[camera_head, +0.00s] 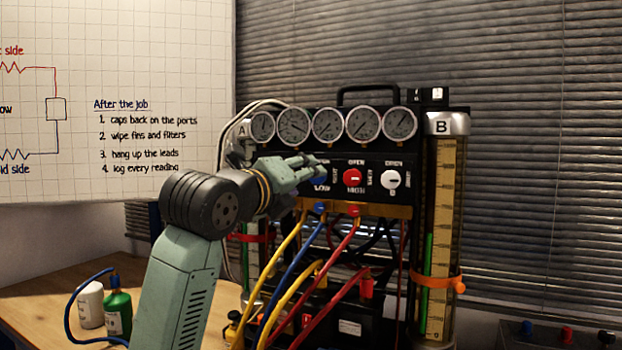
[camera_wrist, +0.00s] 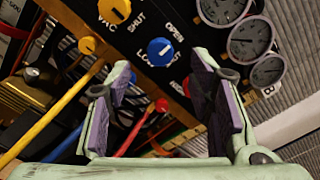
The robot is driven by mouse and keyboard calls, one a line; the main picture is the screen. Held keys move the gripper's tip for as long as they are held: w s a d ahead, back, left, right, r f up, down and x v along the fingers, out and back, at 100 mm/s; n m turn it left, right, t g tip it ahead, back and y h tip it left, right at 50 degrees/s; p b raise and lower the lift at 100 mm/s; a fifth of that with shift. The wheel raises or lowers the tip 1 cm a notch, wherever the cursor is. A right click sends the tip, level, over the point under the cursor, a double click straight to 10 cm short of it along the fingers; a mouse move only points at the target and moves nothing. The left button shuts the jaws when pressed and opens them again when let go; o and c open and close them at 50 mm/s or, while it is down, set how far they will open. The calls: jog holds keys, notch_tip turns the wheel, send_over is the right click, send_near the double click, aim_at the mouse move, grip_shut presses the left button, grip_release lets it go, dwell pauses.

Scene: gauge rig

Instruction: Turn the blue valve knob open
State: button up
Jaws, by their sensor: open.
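The blue valve knob (camera_wrist: 160,51) is on the black panel, between the labels OPEN and LOW. A short white mark shows on its face; I cannot tell its exact setting. In the head view the blue knob (camera_head: 320,181) is mostly hidden behind my gripper. My gripper (camera_head: 315,168) is in front of the panel at the knob. In the wrist view its two fingers (camera_wrist: 163,76) are spread and empty, with the blue knob showing beyond and between their tips. I cannot tell whether either finger touches it.
A red knob (camera_head: 352,178) and a white knob (camera_head: 392,180) sit to the right, and a yellow knob (camera_wrist: 114,10) is on the other side. Gauges (camera_head: 328,124) line the top. Yellow, blue and red hoses (camera_head: 341,245) hang below. A tall cylinder (camera_head: 440,230) stands at the right.

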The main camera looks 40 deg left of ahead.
jog(key=v, duration=0.6)
dwell(0.5)
